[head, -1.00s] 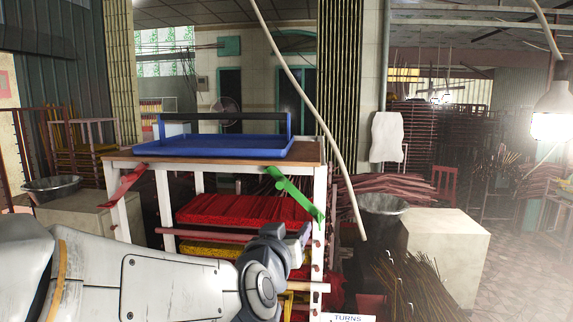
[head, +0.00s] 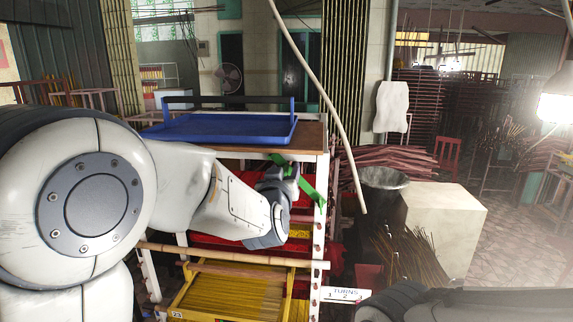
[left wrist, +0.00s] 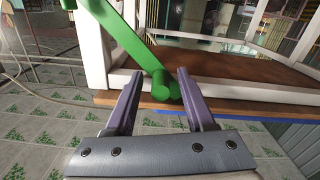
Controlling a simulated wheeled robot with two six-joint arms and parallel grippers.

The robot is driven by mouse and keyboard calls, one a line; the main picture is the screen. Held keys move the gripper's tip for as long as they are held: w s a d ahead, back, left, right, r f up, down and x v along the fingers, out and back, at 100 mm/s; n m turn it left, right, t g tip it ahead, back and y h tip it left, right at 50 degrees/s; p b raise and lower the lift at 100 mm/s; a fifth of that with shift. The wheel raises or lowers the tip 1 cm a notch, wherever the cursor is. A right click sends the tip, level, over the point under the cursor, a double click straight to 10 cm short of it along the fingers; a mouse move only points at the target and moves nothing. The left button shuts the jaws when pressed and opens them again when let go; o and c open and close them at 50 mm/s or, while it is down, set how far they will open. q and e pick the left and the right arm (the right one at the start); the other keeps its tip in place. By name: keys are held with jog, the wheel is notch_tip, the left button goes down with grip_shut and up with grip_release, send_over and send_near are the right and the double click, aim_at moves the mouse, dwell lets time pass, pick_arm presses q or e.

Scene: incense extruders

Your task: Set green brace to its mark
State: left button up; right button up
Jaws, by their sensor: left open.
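The green brace (head: 308,189) slants down at the front right corner of the white-posted rack. In the left wrist view the brace (left wrist: 118,35) runs from the top left down to a round green knob (left wrist: 162,84). My left gripper (head: 288,170) is at the brace, in front of it in the head view. In the wrist view my left gripper (left wrist: 160,74) is open, with the knob between its two fingers; I cannot tell if they touch it. A mark for the brace is not discernible. My right gripper is not in view.
The rack's wooden top (head: 312,143) holds a blue tray (head: 225,127). A pale block (head: 445,228) and a metal basin (head: 382,182) stand to the right.

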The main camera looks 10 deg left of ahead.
pick_arm(q)
jog(key=shift+w, duration=0.2)
jog(key=shift+c, duration=0.3)
grip_shut()
jog(key=shift+f, duration=0.1)
dwell(1.0)
